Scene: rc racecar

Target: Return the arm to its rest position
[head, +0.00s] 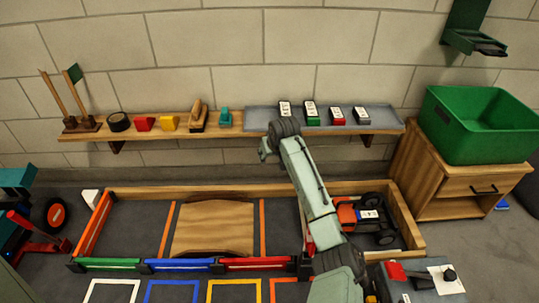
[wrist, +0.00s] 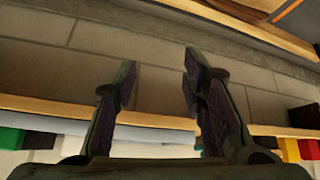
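My arm reaches up from the bottom of the head view, over the wooden-walled track, toward the wall shelf (head: 232,131). My gripper (head: 266,152) is at its end, just in front of the shelf's front edge, small and partly hidden by the wrist. In the wrist view my gripper (wrist: 157,82) shows two dark fingers set well apart, with bare wall between them and nothing held. The shelf also runs across the wrist view (wrist: 270,130), behind the fingers.
A grey tray (head: 260,122) on the shelf carries several battery-like blocks. A green bin (head: 475,135) stands on a wooden cabinet (head: 452,190) at right. An orange car (head: 352,218) sits inside the track walls (head: 408,225), beside my arm. A wooden ramp (head: 212,228) lies left of it.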

